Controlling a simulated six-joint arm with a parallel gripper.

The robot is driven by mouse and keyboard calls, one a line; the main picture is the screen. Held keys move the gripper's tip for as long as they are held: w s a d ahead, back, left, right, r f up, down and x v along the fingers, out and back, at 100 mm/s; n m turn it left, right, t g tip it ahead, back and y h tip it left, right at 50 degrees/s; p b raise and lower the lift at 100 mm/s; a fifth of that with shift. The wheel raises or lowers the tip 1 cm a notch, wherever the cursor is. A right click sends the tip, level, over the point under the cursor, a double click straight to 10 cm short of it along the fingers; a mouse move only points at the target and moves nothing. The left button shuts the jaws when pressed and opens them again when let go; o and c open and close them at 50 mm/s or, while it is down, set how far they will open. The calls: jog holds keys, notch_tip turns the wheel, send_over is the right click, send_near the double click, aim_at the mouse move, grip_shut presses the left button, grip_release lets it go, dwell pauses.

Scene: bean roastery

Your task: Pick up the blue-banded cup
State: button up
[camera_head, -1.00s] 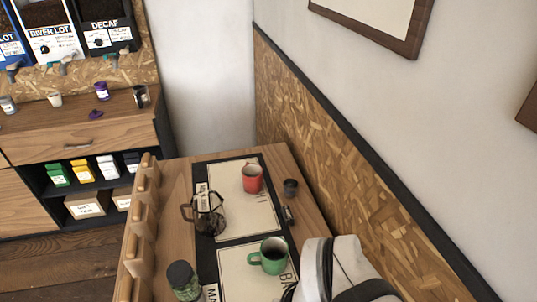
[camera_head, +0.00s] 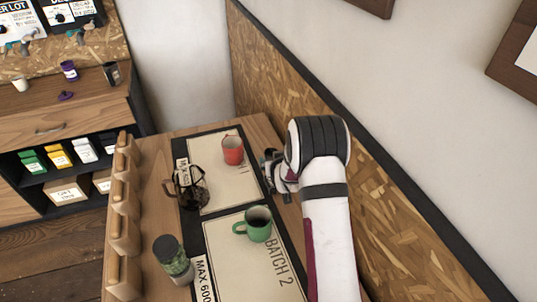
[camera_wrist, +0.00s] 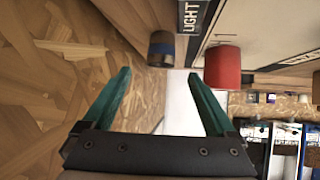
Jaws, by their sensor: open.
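The blue-banded cup (camera_wrist: 161,49) is small and dark with a blue band around it. In the wrist view it stands at the top centre, on the wooden surface beside the mat. My gripper (camera_wrist: 159,73) is open and empty, its two green fingers pointing toward the cup, which lies ahead of the tips, in line with the gap. In the head view my gripper (camera_head: 270,164) is at the table's right side near the red cup, and the blue-banded cup is hidden behind my arm.
A red cup (camera_wrist: 222,67) stands close to the right of the blue-banded cup in the wrist view. A glass carafe (camera_head: 190,188), a green mug (camera_head: 259,225) and a lidded jar (camera_head: 174,259) are on the table. The chipboard wall (camera_head: 285,100) runs close along the right.

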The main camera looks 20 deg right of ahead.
jog(key=x, duration=0.9)
jog(key=shift+s+a+f, duration=0.1)
jog(key=shift+a+f, duration=0.05)
jog(key=shift+f, duration=0.3)
jog(key=c, duration=1.4)
